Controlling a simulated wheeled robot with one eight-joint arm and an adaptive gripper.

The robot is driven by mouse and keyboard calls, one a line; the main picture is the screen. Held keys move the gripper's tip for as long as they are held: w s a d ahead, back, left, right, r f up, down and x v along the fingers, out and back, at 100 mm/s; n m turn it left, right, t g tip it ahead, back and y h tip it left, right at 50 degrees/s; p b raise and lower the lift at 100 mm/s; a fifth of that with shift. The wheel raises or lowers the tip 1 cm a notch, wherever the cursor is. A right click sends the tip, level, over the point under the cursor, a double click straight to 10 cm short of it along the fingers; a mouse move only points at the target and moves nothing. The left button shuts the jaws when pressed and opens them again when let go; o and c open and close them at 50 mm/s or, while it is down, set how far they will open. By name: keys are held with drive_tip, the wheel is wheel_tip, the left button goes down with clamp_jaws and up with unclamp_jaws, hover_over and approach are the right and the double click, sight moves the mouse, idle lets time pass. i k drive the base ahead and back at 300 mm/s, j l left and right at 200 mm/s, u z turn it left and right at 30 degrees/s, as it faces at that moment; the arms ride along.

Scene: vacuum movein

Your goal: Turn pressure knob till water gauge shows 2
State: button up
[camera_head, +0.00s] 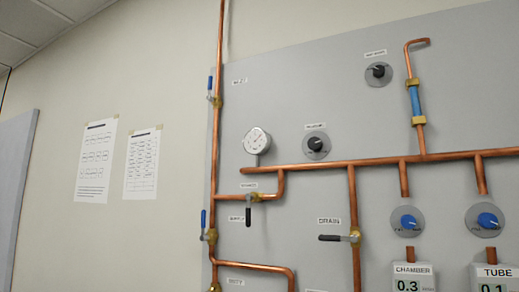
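A round white dial gauge (257,141) is on the grey panel, just above the horizontal copper pipe. Its needle and numbers are too small to read. A black knob on a grey disc (316,145) is to the right of the gauge, under a small label that is too blurred to read surely. A similar black knob (378,73) is higher up on the right, also under a blurred label. I cannot tell for certain which is the pressure knob. My gripper is not in view.
Copper pipes (340,163) run across the panel (300,90). Levers stick out, including the DRAIN lever (335,238) and blue-handled ones (210,86) at left. Two blue knobs (408,221) sit above CHAMBER and TUBE displays reading 0.3 and 0.1. Paper sheets (97,162) hang on the left wall.

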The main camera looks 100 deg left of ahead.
sight(315, 144)
drive_tip(key=u, duration=2.95)
